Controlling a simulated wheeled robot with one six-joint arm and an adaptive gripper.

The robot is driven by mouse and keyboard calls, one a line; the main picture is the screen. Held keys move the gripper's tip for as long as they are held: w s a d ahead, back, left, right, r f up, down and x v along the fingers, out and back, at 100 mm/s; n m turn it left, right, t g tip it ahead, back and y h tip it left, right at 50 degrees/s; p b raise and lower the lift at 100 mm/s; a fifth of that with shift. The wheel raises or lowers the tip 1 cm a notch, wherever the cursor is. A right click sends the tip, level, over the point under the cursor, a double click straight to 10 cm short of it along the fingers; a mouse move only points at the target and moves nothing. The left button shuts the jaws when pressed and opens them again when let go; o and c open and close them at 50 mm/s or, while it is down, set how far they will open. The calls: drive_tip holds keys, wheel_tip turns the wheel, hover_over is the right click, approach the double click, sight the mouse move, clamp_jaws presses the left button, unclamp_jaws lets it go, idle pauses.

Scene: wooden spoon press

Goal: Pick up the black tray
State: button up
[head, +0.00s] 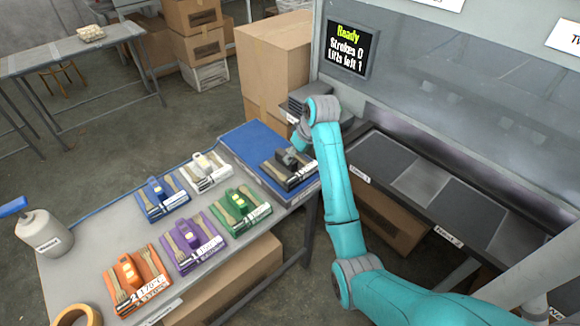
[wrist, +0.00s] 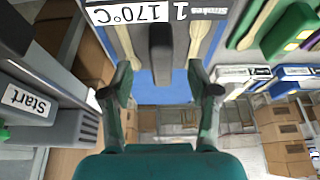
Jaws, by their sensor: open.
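The black tray (head: 290,171) lies on the blue mat (head: 248,140) at the right end of the table, with pale wooden spoon pieces, a raised dark handle and a white label. In the wrist view, the tray's dark handle (wrist: 161,45) stands upright, with a spoon piece on each side and a label reading 170°C. My gripper (wrist: 161,76) is open and empty, its two fingers apart on either side of the handle's line, apparently not touching it. In the head view, my arm's end partly hides the fingers and the tray's far side.
Orange (head: 137,281), purple (head: 189,240), green (head: 240,207), blue (head: 162,197) and white (head: 205,170) trays stand left of the black one. A press with a screen (head: 352,48) reading Ready and dark bays stands at the right. A bottle (head: 45,232) stands at far left.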

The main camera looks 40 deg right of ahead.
drive_tip(key=shift+x, duration=3)
drive_tip(key=shift+r, duration=0.1)
clamp_jaws()
